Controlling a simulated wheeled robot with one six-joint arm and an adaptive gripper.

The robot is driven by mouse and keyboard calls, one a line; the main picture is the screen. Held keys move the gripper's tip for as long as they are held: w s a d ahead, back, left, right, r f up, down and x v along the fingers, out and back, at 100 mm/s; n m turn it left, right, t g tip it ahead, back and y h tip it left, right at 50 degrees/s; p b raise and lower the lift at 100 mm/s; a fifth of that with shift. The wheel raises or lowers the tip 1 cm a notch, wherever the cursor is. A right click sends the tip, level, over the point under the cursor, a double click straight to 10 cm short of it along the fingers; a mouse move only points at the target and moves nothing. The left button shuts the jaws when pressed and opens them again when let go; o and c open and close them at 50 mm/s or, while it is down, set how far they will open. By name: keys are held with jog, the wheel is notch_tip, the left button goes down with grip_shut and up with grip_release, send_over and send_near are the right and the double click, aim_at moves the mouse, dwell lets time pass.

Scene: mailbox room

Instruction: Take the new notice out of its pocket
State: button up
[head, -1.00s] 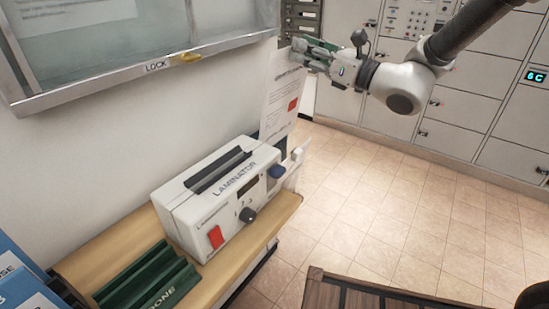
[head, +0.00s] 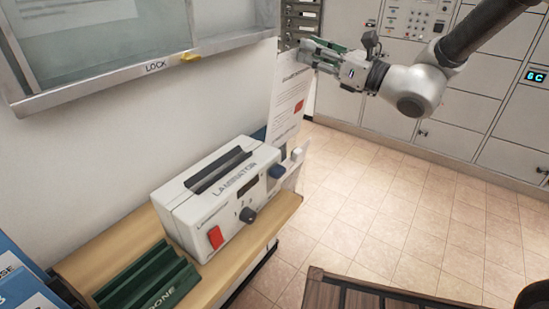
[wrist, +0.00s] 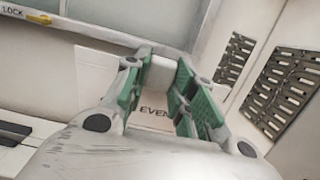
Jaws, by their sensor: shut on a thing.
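The new notice, a white sheet (head: 287,100) with printed lines and a red square, hangs upright beyond the right end of the laminator in the head view. My gripper (head: 306,52) is shut on its top edge. In the wrist view my gripper's green-padded fingers (wrist: 160,66) close on a pale piece at the sheet's top, and the sheet (wrist: 100,88) shows behind them with part of a word. The sheet's lower end meets a blue and white holder (head: 293,166) beside the laminator; I cannot tell whether it is inside or clear.
The white laminator (head: 222,190) stands on a wooden shelf (head: 110,245), with a green tray (head: 150,278) in front. A glazed notice case (head: 100,45) with a yellow latch (head: 190,57) is on the wall. Grey lockers (head: 450,150) stand behind.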

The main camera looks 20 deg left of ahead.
jog(key=shift+r+v, duration=0.2)
jog(key=shift+v, duration=1)
jog(key=shift+r+v, duration=0.25)
jog(key=shift+v, duration=1)
jog(key=shift+s+d, duration=0.15)
jog(key=shift+d, duration=0.2)
grip_shut()
jog(key=shift+r+v, duration=0.2)
jog(key=shift+v, duration=1)
